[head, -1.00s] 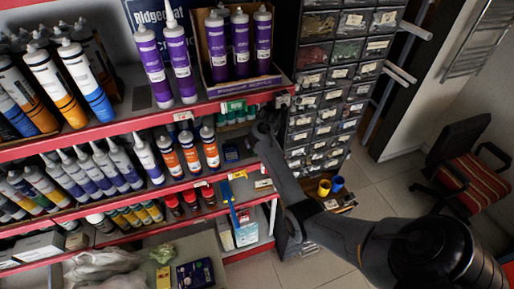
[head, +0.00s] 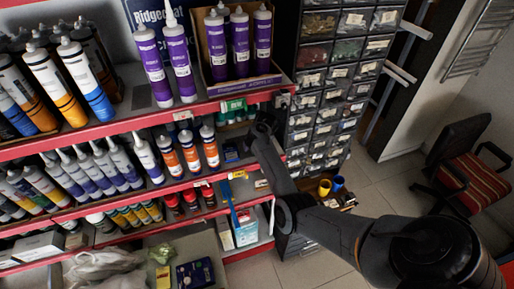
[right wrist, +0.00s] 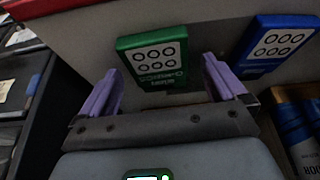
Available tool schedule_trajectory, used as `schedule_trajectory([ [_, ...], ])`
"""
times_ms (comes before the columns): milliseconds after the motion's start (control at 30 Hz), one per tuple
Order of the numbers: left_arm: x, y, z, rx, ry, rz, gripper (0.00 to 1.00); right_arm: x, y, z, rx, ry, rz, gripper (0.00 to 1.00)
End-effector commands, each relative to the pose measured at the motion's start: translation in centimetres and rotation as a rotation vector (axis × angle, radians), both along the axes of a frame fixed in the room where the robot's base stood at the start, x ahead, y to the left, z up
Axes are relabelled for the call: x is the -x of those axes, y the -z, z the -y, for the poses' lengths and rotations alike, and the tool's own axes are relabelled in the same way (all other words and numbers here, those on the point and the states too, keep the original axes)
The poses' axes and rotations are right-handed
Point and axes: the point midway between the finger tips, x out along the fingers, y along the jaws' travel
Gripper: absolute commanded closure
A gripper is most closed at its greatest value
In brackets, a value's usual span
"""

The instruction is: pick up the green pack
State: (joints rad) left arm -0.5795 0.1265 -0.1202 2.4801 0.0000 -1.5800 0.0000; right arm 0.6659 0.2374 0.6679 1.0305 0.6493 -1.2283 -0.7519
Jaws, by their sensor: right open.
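The green pack (right wrist: 155,58) is a flat green card with a white panel of dark rings, in the right wrist view. It appears upside down there, between and just beyond my purple fingertips. My right gripper (right wrist: 162,72) is open, one finger on each side of the pack. I see no clear contact. In the head view my right arm reaches the shelf's right end, and its fingertips are hidden there. My left gripper is not in view.
A similar blue pack (right wrist: 278,43) lies right beside my right-hand finger in the wrist view. Dark drawers (head: 330,100) stand close to the arm in the head view. Purple cartridges (head: 240,45) stand on the shelf above, orange-labelled ones (head: 189,152) below.

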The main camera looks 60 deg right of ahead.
Motion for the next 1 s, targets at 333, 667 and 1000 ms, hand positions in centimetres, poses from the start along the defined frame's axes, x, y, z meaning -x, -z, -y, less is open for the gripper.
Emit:
schedule_trajectory([
  [333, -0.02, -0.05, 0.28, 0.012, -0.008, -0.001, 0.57, 0.04, 0.13, 0.01, 0.001, 0.0, -0.001, 0.14],
  [667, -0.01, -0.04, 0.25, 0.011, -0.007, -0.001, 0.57, 0.02, 0.13, -0.01, -0.001, 0.0, -0.001, 0.62],
  [1000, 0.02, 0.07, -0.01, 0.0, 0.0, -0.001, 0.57, 0.02, -0.14, 0.02, 0.001, -0.001, -0.001, 0.62],
])
